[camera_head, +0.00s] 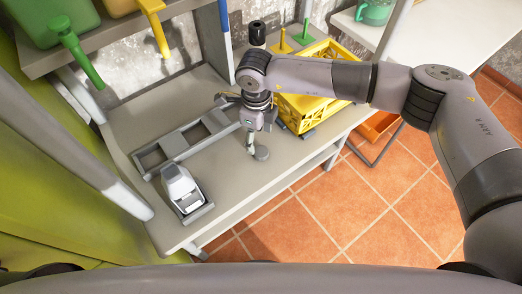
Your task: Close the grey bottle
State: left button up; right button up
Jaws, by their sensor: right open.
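A small round grey thing (261,153) lies on the workbench just below and right of my right gripper. It may be the grey bottle's lid or the bottle seen from above; I cannot tell which. My right gripper (250,143) points down over the bench, open, with its fingertips close beside this thing. Whether they touch it is not clear. The wrist hides part of the bench behind it. No other grey bottle can be made out with certainty. My left gripper is not in view.
A white and grey device (180,187) stands at the bench's front left. A grey rack (184,139) lies behind it. A yellow crate (312,108) is right of the gripper, partly behind my arm. Green and yellow containers sit on the upper left shelf (112,38).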

aim_at(258, 150)
jog(key=shift+s+f, duration=0.1)
jog(key=shift+f, duration=0.2)
jog(key=f+p, duration=0.1)
jog(key=f, duration=0.1)
jog(key=f+p, duration=0.1)
jog(key=shift+s+f, duration=0.35)
jog(key=shift+f, duration=0.45)
jog(key=shift+c, duration=0.5)
jog(key=c, duration=0.7)
